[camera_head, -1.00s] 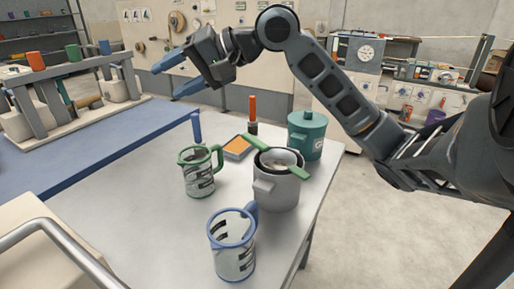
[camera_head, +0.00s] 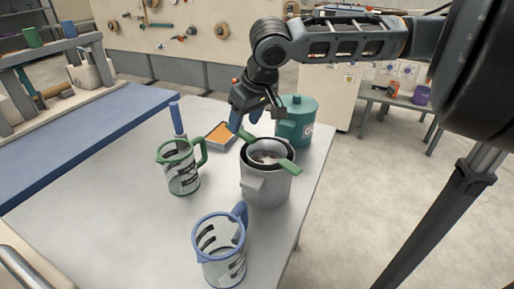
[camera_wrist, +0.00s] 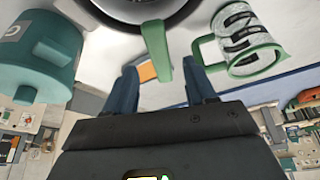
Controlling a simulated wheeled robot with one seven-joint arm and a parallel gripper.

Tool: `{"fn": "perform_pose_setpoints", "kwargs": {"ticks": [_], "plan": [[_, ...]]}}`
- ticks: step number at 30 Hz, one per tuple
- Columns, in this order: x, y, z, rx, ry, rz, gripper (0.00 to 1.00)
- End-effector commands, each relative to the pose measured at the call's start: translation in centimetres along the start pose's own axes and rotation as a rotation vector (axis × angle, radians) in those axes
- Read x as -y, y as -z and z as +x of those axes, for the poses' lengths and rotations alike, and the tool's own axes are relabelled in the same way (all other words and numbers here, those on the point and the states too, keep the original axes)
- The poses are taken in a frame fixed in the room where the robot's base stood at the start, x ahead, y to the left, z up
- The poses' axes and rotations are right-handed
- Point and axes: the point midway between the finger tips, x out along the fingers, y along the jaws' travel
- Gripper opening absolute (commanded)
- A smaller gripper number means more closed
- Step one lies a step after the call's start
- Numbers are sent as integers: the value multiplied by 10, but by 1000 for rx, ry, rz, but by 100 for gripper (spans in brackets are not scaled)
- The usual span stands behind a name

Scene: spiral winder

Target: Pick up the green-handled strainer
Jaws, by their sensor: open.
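The green-handled strainer (camera_head: 285,166) rests across the top of a grey pot (camera_head: 265,188), its bowl inside the dark rim and green ends sticking out on opposite sides. My gripper (camera_head: 245,120) is open above the far-left green end, fingers pointing down. In the wrist view, the green handle (camera_wrist: 157,50) reaches into the space between the two blue fingertips of my gripper (camera_wrist: 164,72). The fingers stand clear on both sides of it. How far above the handle they are is hard to tell.
A teal lidded canister (camera_head: 296,125) stands just behind the pot, near my gripper. A green-rimmed mug (camera_head: 181,172) is to the left and a blue-rimmed mug (camera_head: 221,258) in front. An orange-filled tray (camera_head: 218,136) lies behind. The table's right edge is close to the pot.

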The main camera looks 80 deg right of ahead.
Motion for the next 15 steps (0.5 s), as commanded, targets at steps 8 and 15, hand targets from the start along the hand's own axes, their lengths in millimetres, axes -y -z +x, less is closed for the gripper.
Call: {"fn": "perform_pose_setpoints", "kwargs": {"ticks": [8,15], "plan": [[1,0,38,0,0,1,55],[1,0,49,-2,0,2,55]]}}
